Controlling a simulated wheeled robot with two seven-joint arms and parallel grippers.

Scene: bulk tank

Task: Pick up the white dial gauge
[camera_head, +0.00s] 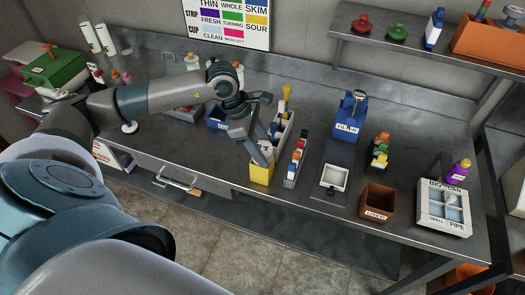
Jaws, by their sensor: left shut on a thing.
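I cannot pick out the white dial gauge with certainty. A small white disc (130,127) lies on the steel counter at the left, beside my left arm and well away from the gripper, but its face is too small to read. My right gripper is not in view.
A narrow grey rack of small bottles (290,181) stands close right of the gripper. Further right are a white tray (334,178), a blue container (349,118), a brown bin (378,204) and a white sorting box (443,207). A shelf (425,52) overhangs the back right.

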